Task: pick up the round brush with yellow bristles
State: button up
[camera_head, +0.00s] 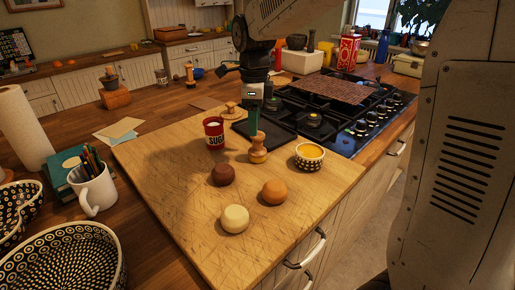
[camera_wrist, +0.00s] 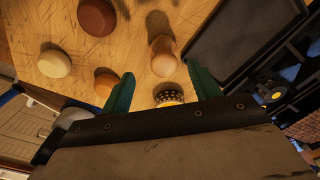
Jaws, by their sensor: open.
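The round brush (camera_head: 258,149) appears to be the small turned wooden piece with a knob on top, upright on the wooden worktop board; its bristles are hard to make out. It also shows in the wrist view (camera_wrist: 163,57), ahead of and between my green fingers. My gripper (camera_head: 254,130) is open, pointing down just above the brush's knob, and looks empty; in the wrist view its fingertips (camera_wrist: 160,70) are spread apart. Whether the fingers touch the brush cannot be told.
A patterned bowl with yellow contents (camera_head: 309,156) stands close right. A red sugar tin (camera_head: 214,132) is left. Brown (camera_head: 223,174), orange (camera_head: 274,191) and cream (camera_head: 235,219) round pieces lie in front. Another wooden knobbed piece (camera_head: 231,111) and the stove (camera_head: 330,118) are behind.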

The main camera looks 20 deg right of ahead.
aim_at(257, 140)
jog(key=f, duration=0.4)
jog(key=d+f, duration=0.1)
jog(key=f, duration=0.2)
jog(key=shift+f, duration=0.1)
jog(key=c, duration=1.1)
